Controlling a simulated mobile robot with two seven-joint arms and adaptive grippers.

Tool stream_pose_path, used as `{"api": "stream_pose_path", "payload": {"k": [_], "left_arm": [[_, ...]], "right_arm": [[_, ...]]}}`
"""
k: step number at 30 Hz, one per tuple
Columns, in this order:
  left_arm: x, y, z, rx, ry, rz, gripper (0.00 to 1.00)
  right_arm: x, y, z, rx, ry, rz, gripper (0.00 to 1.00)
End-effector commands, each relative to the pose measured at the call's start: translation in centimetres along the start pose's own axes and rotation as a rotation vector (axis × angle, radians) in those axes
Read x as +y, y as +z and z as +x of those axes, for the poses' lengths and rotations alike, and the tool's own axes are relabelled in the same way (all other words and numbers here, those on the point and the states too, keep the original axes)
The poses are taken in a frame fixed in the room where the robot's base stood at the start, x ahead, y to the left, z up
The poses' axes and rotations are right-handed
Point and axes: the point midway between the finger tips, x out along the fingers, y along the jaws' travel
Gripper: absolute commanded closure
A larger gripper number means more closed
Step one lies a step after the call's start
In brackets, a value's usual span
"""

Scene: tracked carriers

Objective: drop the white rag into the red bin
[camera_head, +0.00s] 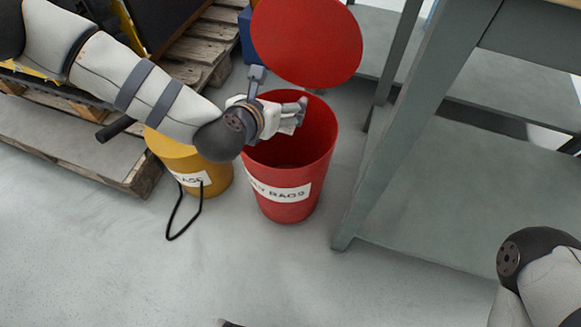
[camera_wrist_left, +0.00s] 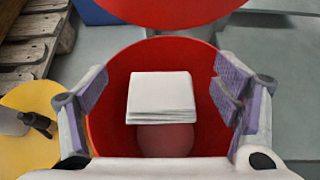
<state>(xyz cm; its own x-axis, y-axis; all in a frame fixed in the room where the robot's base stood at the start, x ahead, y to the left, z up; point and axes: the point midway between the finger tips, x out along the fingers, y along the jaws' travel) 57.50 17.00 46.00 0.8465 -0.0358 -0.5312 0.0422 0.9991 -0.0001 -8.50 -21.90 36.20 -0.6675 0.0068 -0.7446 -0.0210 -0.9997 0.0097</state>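The red bin (camera_head: 275,205) stands upright on the floor with its round lid (camera_head: 306,40) raised behind the opening. My left gripper (camera_head: 295,117) is over the opening; its fingers also show in the left wrist view (camera_wrist_left: 160,100), spread wide apart. The white rag (camera_wrist_left: 160,92), a folded stack, appears between the fingers against the red interior, with a gap on both sides, touching neither finger. Its height inside or above the bin cannot be told. In the head view I cannot pick it out from the pale gripper parts. My right gripper is out of view.
A yellow bin (camera_head: 215,178) with a black handle stands just left of the red one. Wooden pallets (camera_head: 130,165) lie at the left. A grey-framed table (camera_head: 390,130) with a lower shelf stands close on the right.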

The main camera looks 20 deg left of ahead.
Motion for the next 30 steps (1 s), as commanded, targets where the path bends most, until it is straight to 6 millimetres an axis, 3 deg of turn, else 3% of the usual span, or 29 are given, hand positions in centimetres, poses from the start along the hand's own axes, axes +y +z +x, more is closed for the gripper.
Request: {"api": "stream_pose_path", "payload": {"k": [11, 24, 30], "left_arm": [[0.0, -0.1, -0.4, 0.002, 0.000, -0.001, 0.08], [0.0, 0.0, -10.6, 0.002, -0.002, -0.002, 0.08], [0.0, 0.0, -12.1, 0.000, 0.001, 0.000, 0.08]], "right_arm": [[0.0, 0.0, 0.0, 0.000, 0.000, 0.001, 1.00], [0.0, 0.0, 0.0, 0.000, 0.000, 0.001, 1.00], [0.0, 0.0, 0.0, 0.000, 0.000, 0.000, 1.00]]}}
